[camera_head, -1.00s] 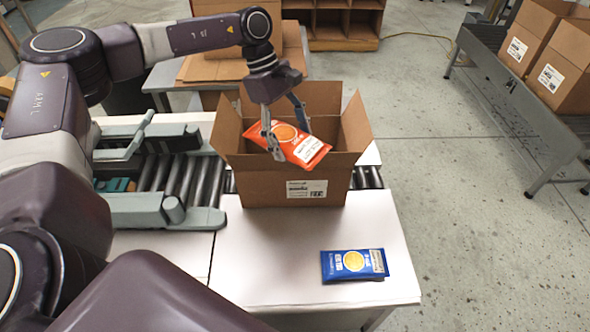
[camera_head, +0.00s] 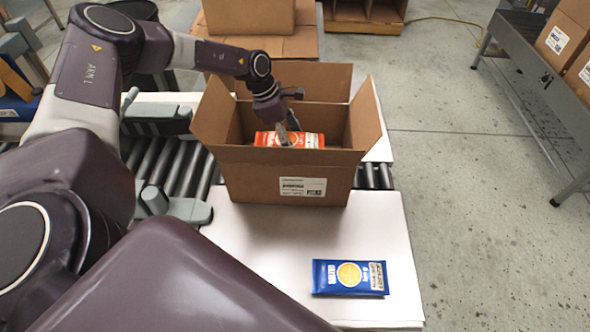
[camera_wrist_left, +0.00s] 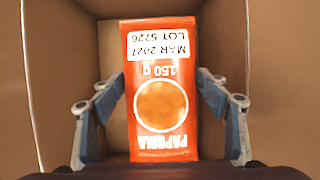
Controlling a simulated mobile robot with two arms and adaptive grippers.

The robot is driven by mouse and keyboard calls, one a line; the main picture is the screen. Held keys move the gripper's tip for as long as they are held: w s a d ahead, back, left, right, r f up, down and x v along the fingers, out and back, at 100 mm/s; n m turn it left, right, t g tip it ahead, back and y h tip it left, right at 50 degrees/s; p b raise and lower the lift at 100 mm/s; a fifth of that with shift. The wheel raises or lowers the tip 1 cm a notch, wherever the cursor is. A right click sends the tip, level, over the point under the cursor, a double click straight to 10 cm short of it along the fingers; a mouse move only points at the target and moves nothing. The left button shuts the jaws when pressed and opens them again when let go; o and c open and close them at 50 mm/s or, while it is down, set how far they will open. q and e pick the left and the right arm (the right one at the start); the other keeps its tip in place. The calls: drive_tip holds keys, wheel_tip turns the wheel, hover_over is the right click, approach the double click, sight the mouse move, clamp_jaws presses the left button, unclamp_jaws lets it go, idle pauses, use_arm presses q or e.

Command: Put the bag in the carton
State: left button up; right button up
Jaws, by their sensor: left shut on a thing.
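The orange paprika bag (camera_head: 310,141) is inside the open brown carton (camera_head: 245,183), with its upper part showing above the front wall in the head view. My left gripper (camera_head: 289,136) reaches down into the carton and is shut on the bag. In the left wrist view, the gripper's fingers (camera_wrist_left: 160,92) are at the two sides of the bag (camera_wrist_left: 160,65), which has cardboard around it. The bag's lower end is hidden by the carton's front wall, so I cannot tell whether it touches the bottom. My right gripper is not in view.
A blue bag (camera_head: 350,277) lies flat on the white tabletop (camera_head: 255,255) in front of the carton. The carton's flaps (camera_head: 367,112) stand open. A roller conveyor (camera_head: 186,165) runs to the left. More cartons (camera_head: 562,40) stand on a grey bench at the right.

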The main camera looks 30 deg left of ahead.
use_arm(q)
wheel_tip(320, 180, down, 8)
drive_tip(key=shift+f+b, duration=0.25)
drive_tip(key=shift+b, duration=0.1)
drive_tip(key=shift+w+f+b, duration=0.1)
drive_tip(key=shift+f+b, duration=0.35)
drive_tip(key=shift+f, duration=2.2)
drive_tip(key=shift+f, duration=0.1)
drive_tip(key=o, duration=1.4)
